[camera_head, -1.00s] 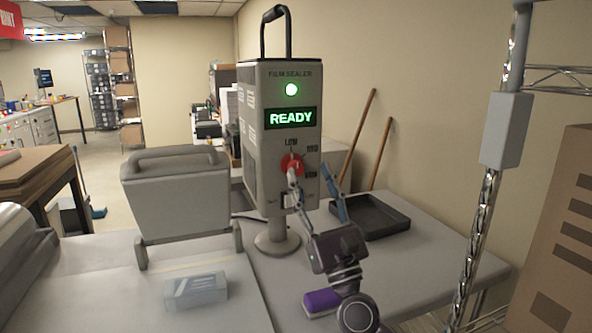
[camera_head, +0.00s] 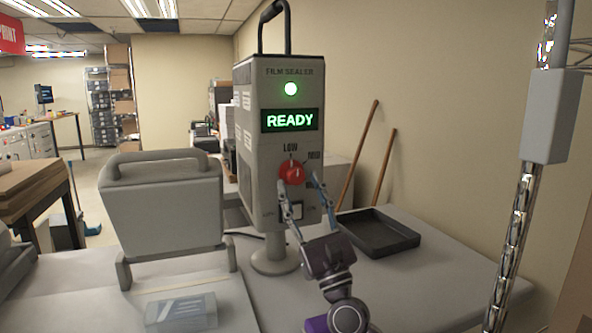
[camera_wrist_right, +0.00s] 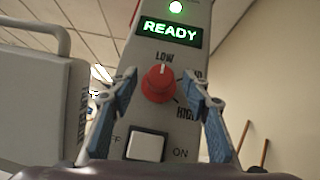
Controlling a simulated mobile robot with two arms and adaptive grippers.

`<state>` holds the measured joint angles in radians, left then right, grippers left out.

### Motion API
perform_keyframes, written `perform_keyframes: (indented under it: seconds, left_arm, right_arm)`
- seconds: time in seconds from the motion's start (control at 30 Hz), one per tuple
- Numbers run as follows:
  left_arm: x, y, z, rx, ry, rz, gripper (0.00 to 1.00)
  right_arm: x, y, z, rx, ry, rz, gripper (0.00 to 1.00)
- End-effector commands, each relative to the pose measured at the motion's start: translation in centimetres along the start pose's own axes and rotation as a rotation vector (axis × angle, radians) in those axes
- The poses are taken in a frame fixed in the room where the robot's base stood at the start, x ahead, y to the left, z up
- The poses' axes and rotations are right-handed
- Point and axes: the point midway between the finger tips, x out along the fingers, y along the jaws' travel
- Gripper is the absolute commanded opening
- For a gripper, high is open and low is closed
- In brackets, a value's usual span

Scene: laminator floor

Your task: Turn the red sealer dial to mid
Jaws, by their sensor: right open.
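The film sealer (camera_head: 277,140) stands upright with a lit READY display. Its red dial (camera_head: 291,173) is on the front, with LOW above it and MID to its upper right; HIGH is readable at its lower right in the right wrist view. In that view the white mark on the dial (camera_wrist_right: 159,84) points up at LOW. My right gripper (camera_head: 299,181) is open in front of the panel. Its fingers are at either side of the dial, with gaps visible in the wrist view; I cannot tell how far their tips are from the panel. My left gripper is not in view.
A white ON/OFF rocker switch (camera_wrist_right: 146,145) sits just below the dial, between the fingers. A grey machine with a handle (camera_head: 162,205) stands left of the sealer. A black tray (camera_head: 378,240) lies to its right on the table. A clear box (camera_head: 181,312) is in front.

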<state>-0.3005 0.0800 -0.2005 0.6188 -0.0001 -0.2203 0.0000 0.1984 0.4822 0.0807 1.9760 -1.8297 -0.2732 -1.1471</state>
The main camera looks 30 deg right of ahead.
Motion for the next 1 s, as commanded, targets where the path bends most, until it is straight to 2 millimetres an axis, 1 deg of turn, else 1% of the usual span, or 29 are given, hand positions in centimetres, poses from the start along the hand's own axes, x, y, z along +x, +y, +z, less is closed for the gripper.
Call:
perform_keyframes:
  seconds: [0.03,0.2,0.33,0.57,0.93,1.0]
  left_arm:
    - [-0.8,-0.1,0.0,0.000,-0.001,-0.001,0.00]
    - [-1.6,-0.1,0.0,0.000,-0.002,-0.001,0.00]
    - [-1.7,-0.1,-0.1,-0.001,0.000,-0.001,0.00]
    - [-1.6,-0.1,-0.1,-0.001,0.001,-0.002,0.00]
    - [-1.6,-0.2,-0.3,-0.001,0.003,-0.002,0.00]
    - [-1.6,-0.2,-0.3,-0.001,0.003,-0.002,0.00]
  right_arm:
    - [1.2,-0.1,0.3,0.000,0.000,0.000,0.44]
    - [2.9,-0.1,0.1,0.000,0.000,0.000,0.44]
    - [3.3,0.0,0.0,0.000,0.001,0.000,0.44]
    - [3.3,0.0,-0.1,0.000,0.001,0.000,0.44]
    - [3.3,0.0,-0.1,0.000,0.001,0.000,0.03]
    - [3.3,0.0,-0.1,0.001,0.001,-0.001,0.02]
